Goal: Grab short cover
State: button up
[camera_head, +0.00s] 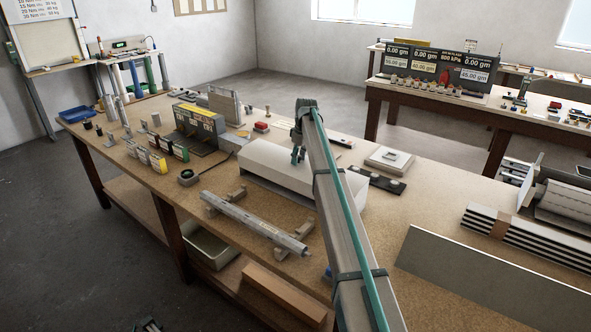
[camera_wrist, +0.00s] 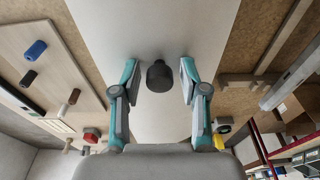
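A long white box-shaped cover (camera_head: 275,163) lies on the workbench, partly hidden behind my arm in the head view. In the wrist view its pale flat top (camera_wrist: 150,25) runs up the middle of the picture. My gripper (camera_head: 298,156) is over the cover in the head view. In the wrist view my gripper (camera_wrist: 159,80) is open, with one finger on each side of a dark round knob-like piece (camera_wrist: 159,74). A gap shows between this piece and both fingers. I cannot tell whether the piece is fixed to the cover.
A metal rail on stands (camera_head: 255,222) lies in front of the cover. A yellow-black box unit (camera_head: 198,120) stands to the left. A small white device (camera_head: 390,158) sits behind.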

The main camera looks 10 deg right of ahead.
grip_shut()
jog(key=shift+r, duration=0.1)
